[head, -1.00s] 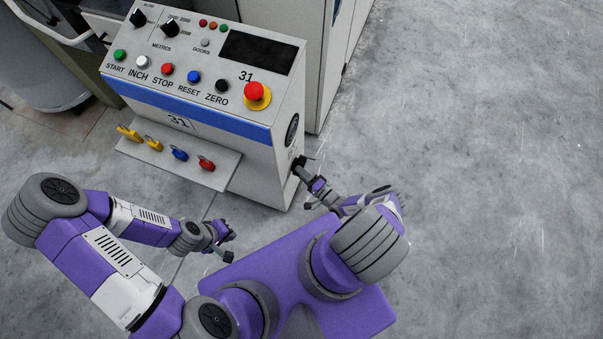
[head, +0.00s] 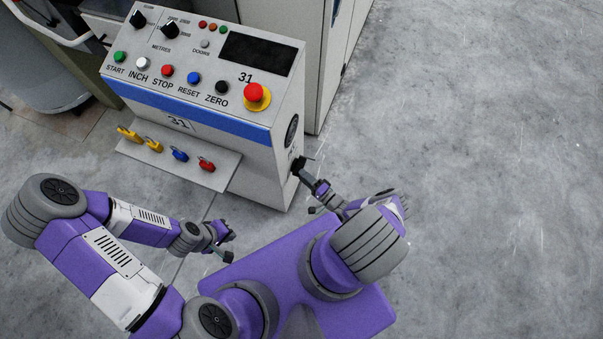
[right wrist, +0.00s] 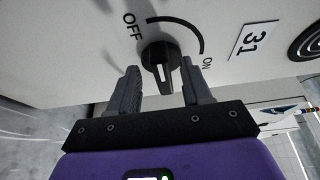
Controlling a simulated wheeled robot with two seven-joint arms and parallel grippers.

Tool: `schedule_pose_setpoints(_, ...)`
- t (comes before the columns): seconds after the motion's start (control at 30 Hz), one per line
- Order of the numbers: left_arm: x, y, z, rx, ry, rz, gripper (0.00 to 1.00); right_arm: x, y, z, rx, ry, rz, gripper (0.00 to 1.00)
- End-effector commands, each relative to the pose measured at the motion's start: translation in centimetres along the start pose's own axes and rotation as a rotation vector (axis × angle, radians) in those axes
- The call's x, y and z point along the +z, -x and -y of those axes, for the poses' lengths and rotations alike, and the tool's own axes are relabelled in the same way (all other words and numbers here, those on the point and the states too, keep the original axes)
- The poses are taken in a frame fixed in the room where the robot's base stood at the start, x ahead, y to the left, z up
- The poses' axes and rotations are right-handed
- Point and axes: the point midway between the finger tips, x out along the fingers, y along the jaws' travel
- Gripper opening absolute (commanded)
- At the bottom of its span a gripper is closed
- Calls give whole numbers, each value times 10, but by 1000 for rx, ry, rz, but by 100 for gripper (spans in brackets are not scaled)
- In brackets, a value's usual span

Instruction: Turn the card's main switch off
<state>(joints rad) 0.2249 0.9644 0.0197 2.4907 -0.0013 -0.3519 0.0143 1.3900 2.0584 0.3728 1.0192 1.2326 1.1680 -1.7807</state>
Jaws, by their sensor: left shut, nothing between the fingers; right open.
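The main switch (right wrist: 160,58) is a black rotary knob on the pale side wall of the control cabinet, in the right wrist view. OFF is printed at its upper left, ON at its right, with a black arc between. Its handle, with a pale line, points down in the picture; I cannot tell which setting that is. My right gripper (right wrist: 161,82) is open, its fingers on either side of the handle with visible gaps. In the head view this gripper (head: 302,168) is at the cabinet's right side and hides the switch. My left gripper (head: 229,254) is shut and empty, away from the cabinet.
The cabinet's top panel (head: 190,95) carries several buttons and a red emergency stop (head: 255,93). A shelf (head: 228,165) with several coloured padlocks juts from its front. A 31 label (right wrist: 252,42) is beside the switch. The floor to the right is clear.

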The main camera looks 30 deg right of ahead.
Motion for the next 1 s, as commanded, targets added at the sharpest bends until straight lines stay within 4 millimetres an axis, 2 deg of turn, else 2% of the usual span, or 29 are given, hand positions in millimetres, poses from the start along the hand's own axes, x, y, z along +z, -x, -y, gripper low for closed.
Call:
schedule_pose_setpoints(0.2,0,7,-3,0,0,0,0,-1,38,1,2,1,-2,49)
schedule_pose_setpoints(0.33,0,8,-3,0,0,0,0,0,50,1,0,1,-1,49)
schedule_pose_setpoints(1.0,0,8,-3,0,0,0,0,0,53,0,0,0,1,49)
